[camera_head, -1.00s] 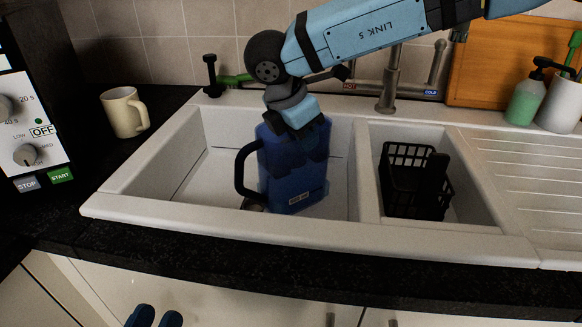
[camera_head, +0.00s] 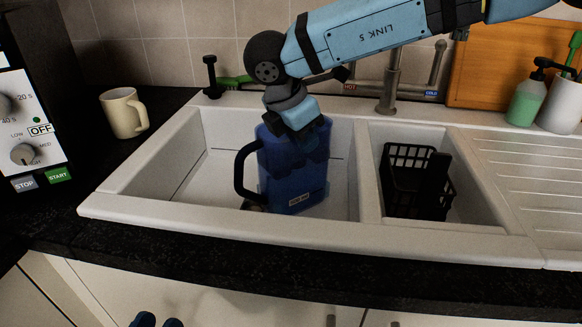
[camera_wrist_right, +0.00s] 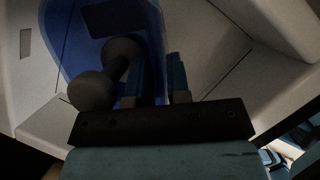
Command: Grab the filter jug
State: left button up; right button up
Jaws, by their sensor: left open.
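The filter jug (camera_head: 285,180) is blue, with a dark handle on its left side and a small pale label low on its front. It stands upright in the left sink basin. My right gripper (camera_head: 303,152) reaches down over the jug's top from above. In the right wrist view the blue jug (camera_wrist_right: 90,40) lies beyond the two fingers (camera_wrist_right: 163,85), which look close together near the jug's edge. I cannot tell whether they are shut on it. My left gripper (camera_head: 158,322) is open and empty at the bottom edge, in front of the cupboards.
A black basket (camera_head: 415,180) stands in the smaller right basin. The tap (camera_head: 389,85) rises behind the sink. A cream mug (camera_head: 122,113) and a microwave (camera_head: 30,130) are at the left. A green bottle (camera_head: 526,100) stands at the right. The drainer is clear.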

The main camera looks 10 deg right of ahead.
dwell(0.3)
grip_shut()
dwell(1.3)
